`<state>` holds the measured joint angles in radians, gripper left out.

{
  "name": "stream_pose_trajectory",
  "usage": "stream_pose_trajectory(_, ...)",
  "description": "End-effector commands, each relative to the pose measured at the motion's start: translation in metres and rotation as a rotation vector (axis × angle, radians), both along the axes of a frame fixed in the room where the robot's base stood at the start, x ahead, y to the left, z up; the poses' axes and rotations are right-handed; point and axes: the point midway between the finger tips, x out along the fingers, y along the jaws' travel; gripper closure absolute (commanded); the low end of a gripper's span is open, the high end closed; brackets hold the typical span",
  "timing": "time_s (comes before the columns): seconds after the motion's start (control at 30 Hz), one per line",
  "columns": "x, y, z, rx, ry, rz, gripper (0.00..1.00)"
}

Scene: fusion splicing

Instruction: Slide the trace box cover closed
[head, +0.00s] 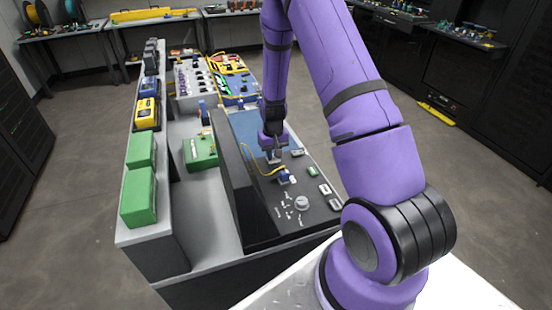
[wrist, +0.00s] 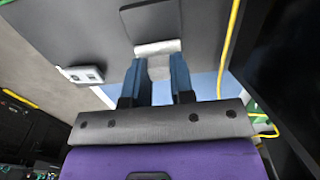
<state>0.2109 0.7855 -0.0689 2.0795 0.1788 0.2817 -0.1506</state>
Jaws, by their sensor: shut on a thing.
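My gripper (wrist: 158,72) points down at the dark work surface (wrist: 95,25), its two blue fingers closed on a small pale grey piece (wrist: 158,66). A whiter strip lies across the fingertips against the surface. I cannot tell for sure whether the held piece is the trace box cover or a part of it. In the head view my gripper (head: 273,153) is low over the dark panel, behind a small blue-and-white device (head: 286,177). The fingers hide part of what they hold, and how far any cover is open cannot be made out.
A yellow cable (head: 251,161) loops beside the gripper and also runs close by on the right of the wrist view (wrist: 231,45). A tall dark panel (head: 240,185) stands left of the work area. Green boxes (head: 139,197) line the shelf.

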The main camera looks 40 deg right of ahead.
Motion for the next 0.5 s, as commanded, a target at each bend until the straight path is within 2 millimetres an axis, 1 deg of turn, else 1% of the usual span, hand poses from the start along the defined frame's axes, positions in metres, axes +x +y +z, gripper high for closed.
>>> stream_pose_trajectory(0.03, 0.008, -0.002, 0.0, 0.0, -0.001, 0.0, 1.0)
stream_pose_trajectory(0.13, 0.017, -0.005, 0.0, 0.0, -0.001, 0.001, 1.0)
stream_pose_trajectory(0.47, 0.021, -0.006, 0.001, -0.002, -0.004, 0.001, 1.0)
stream_pose_trajectory(0.5, 0.021, -0.006, 0.001, -0.002, -0.005, 0.001, 0.68)
